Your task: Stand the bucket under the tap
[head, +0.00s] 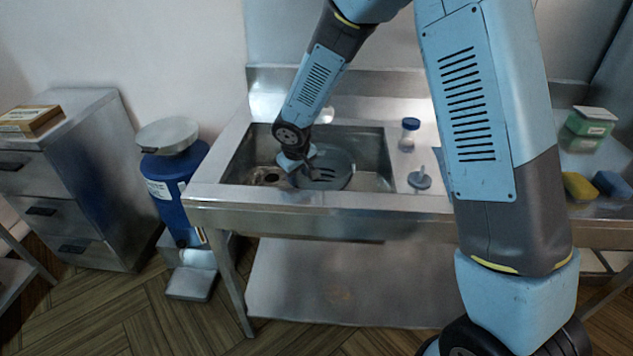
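A grey-blue round vessel, which looks like the bucket (336,178), is in the metal sink basin (372,150), right of the drain hole. My arm reaches down into the basin from above. My gripper (308,174) is at the vessel's left side, with its dark fingers overlapping it in the picture. I cannot tell whether the fingers touch or hold it, or how far apart they are. No tap can be made out clearly; my forearm covers part of the area behind the basin.
A blue-capped bottle (408,136) and a small grey-blue item (419,179) stand on the counter right of the basin. A blue drum (172,190) is left of the sink, beside a drawer cabinet (92,180). Yellow (578,186) and blue (611,184) sponges lie far right.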

